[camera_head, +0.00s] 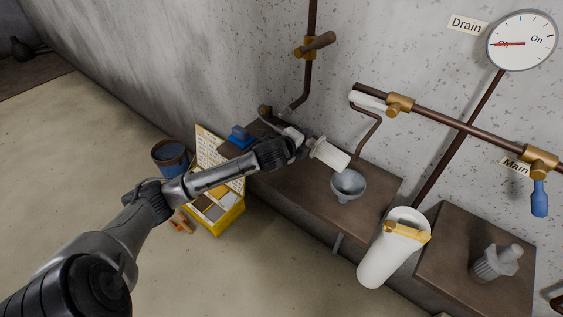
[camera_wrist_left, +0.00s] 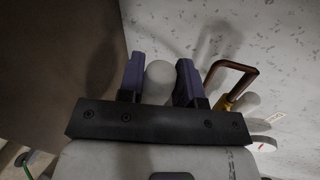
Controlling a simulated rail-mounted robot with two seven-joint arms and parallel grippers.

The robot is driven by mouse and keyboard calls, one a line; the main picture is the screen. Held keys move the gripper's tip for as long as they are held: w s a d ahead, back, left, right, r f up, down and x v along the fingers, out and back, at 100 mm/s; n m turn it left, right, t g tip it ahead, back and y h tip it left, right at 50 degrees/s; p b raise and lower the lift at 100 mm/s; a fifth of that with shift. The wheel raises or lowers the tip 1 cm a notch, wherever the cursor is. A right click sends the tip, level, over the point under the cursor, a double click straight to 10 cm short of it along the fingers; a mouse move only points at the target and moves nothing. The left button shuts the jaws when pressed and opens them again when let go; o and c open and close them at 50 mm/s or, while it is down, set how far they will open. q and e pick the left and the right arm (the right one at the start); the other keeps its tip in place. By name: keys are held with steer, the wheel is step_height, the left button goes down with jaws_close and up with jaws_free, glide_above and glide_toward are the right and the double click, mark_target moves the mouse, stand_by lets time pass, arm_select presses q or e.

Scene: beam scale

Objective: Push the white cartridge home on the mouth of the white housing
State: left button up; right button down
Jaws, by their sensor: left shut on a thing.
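The white cartridge (camera_head: 330,155) is a short pale cylinder at the tip of my left gripper (camera_head: 305,142), tilted above the brown bench. In the left wrist view, the two fingers of the left gripper (camera_wrist_left: 160,78) are closed on either side of a rounded white end of the cartridge (camera_wrist_left: 158,84). A tall white cylinder with an open top, seemingly the white housing (camera_head: 378,262), stands right of and nearer than the cartridge, clearly apart from it. A yellow bracket (camera_head: 402,230) crosses near its top. My right gripper is out of view.
A grey funnel-like bowl (camera_head: 348,186) sits on the brown bench (camera_head: 376,205) just below the cartridge. Brown pipes (camera_head: 450,121) with brass valves run along the wall behind. A grey ribbed part (camera_head: 495,262) stands on the right bench. A yellow box (camera_head: 216,216) is on the floor.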

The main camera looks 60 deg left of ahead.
arm_select(q)
steer(key=s+a+f, duration=0.2)
steer(key=a, duration=0.1)
steer(key=s+a+f, duration=0.2)
steer(key=a, duration=0.1)
steer(key=s+a+f, duration=0.2)
steer(key=a+f, duration=0.1)
steer(key=shift+s+a+b, duration=0.2)
steer(key=shift+a+b, duration=0.15)
steer(key=shift+a, duration=0.05)
steer(key=shift+f, duration=0.6)
steer(key=shift+f+p, duration=0.3)
steer(key=shift+f, duration=0.55)
steer(key=shift+d+f, duration=0.1)
steer(key=shift+f, duration=0.2)
steer(key=shift+f, duration=0.15)
steer(key=o, duration=1)
steer(key=shift+f, duration=0.1)
